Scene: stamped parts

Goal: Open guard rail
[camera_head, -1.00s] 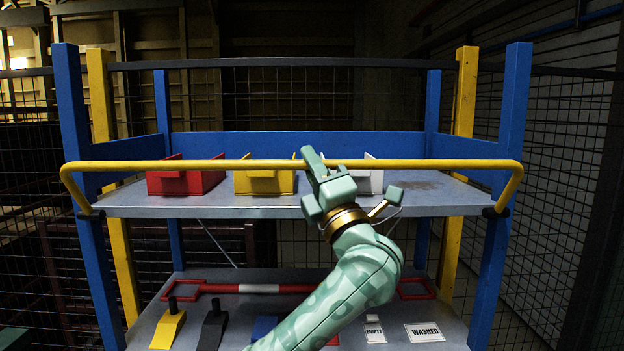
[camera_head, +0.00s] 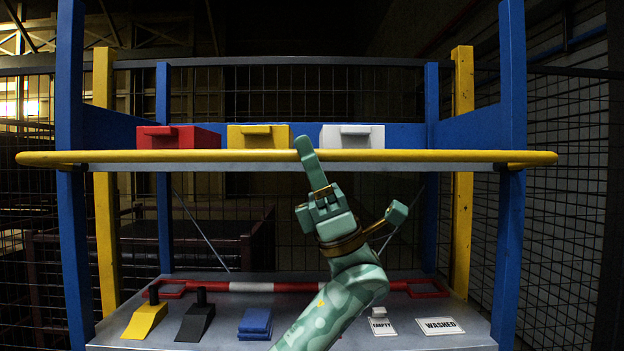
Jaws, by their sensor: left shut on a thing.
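The yellow guard rail (camera_head: 430,156) is a long bar across the front of the blue rack's upper shelf. It stands out towards me at about shelf height, with its ends running back to the blue front posts. My left gripper (camera_head: 305,150) is shut on the rail near its middle, with the arm coming up from below. One finger shows in front of the bar; the other is hidden. My right gripper is not in view.
Red (camera_head: 178,137), yellow (camera_head: 259,136) and white (camera_head: 352,136) bins stand on the upper shelf behind the rail. The lower shelf (camera_head: 240,344) holds wedges, a blue block (camera_head: 255,322), a red-and-white bar (camera_head: 330,286) and signs, including a WASHED sign (camera_head: 440,326).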

